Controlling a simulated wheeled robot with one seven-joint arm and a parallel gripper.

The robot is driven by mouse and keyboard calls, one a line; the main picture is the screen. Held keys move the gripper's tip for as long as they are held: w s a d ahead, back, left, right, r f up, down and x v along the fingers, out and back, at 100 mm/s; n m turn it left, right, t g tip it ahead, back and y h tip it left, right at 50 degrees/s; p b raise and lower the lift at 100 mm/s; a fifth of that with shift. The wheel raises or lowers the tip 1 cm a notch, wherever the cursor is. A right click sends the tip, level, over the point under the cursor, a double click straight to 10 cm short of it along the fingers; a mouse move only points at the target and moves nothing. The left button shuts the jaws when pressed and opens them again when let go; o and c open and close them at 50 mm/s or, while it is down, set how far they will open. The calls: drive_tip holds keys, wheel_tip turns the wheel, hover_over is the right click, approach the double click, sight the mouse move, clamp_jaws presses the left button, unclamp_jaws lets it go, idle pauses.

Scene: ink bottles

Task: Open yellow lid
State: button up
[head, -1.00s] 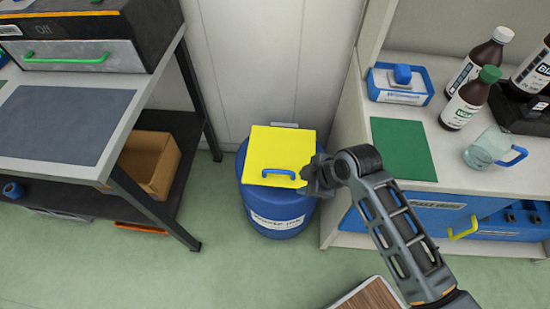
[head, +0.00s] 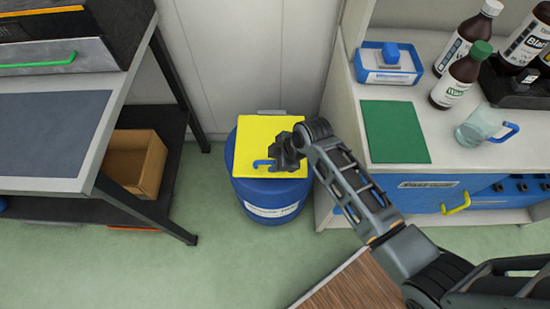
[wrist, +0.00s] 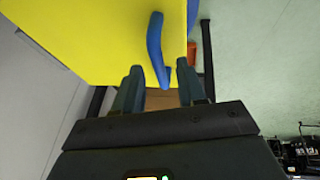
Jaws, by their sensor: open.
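The yellow lid (head: 255,133) lies flat and closed on top of the blue barrel (head: 268,198). Its blue handle (head: 262,163) sits near the lid's front edge; in the head view my gripper hides the handle's right part. My gripper (head: 278,162) is over the lid's front right area. In the wrist view my gripper (wrist: 160,80) is open, with the end of the blue handle (wrist: 155,45) between and just ahead of its fingertips. The yellow lid (wrist: 95,35) fills the upper left there. I cannot tell whether a finger touches the handle.
A cabinet stands right of the barrel, with a green mat (head: 395,132), several bottles and a glass mug (head: 478,126) on top. A dark-legged table with a cardboard box (head: 135,165) on its lower shelf stands left. Green floor (head: 215,260) is clear in front.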

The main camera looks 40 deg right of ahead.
clamp_jaws()
idle(0.4)
idle(0.4)
